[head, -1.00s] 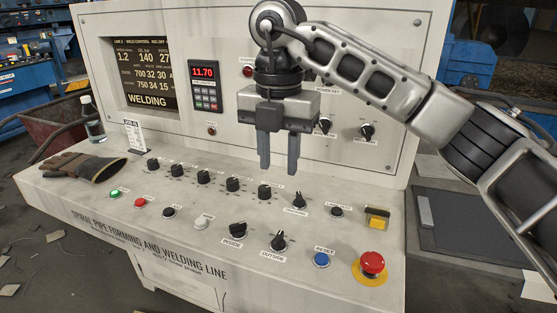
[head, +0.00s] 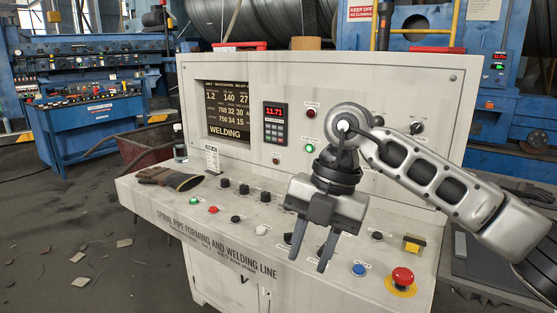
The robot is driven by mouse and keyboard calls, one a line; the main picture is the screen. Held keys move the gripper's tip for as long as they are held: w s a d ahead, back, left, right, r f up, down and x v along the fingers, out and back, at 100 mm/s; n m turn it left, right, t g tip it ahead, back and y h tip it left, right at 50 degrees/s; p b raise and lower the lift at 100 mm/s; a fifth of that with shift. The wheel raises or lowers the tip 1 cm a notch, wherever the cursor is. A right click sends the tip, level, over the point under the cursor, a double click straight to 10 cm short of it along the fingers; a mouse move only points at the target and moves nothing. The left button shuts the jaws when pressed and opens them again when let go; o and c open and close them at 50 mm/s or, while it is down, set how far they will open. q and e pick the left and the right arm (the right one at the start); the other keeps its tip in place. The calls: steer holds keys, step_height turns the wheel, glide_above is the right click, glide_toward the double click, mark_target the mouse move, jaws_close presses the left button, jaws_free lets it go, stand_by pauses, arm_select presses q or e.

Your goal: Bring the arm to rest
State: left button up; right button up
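My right arm comes in from the right across the front of the white control console (head: 150,199). My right gripper (head: 308,263) hangs over the sloped desk with its two fingers pointing down. The fingers are apart and nothing shows between them. The gripper hides some of the knobs in the middle of the desk. My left gripper is not in the picture.
A red mushroom button (head: 402,276), a blue button (head: 359,269) and a yellow switch (head: 412,242) are right of the gripper. Gloves (head: 171,178) and a bottle (head: 179,143) are at the desk's left. Open floor with scraps lies at the left.

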steer(key=s+a+n+g+y, duration=0.2)
steer(key=s+a+g+y, duration=0.3)
steer(key=s+a+y, duration=0.7)
steer(key=w+d+f+m+t+h, duration=0.1)
steer(key=w+d+f+m+t, duration=0.35)
steer(key=m+t, duration=0.75)
steer(key=w+d+f+m+t+h, duration=0.1)
steer(key=w+d+f+m+t, duration=0.4)
steer(key=m+t, duration=0.8)
steer(key=s+d+f+m+g+h, duration=0.3)
steer(key=s+f, duration=0.4)
steer(key=f, duration=0.3)
steer(key=s+d+f+m+g+h, duration=0.3)
steer(key=s+d+f+h, duration=0.3)
steer(key=f, duration=0.4)
steer(key=shift+s+d+f+g+h, duration=0.15)
steer(key=shift+s+d+g+h, duration=0.15)
steer(key=shift+s+d+g, duration=0.75)
steer(key=shift+w+d, duration=0.2)
steer(key=shift+w, duration=0.05)
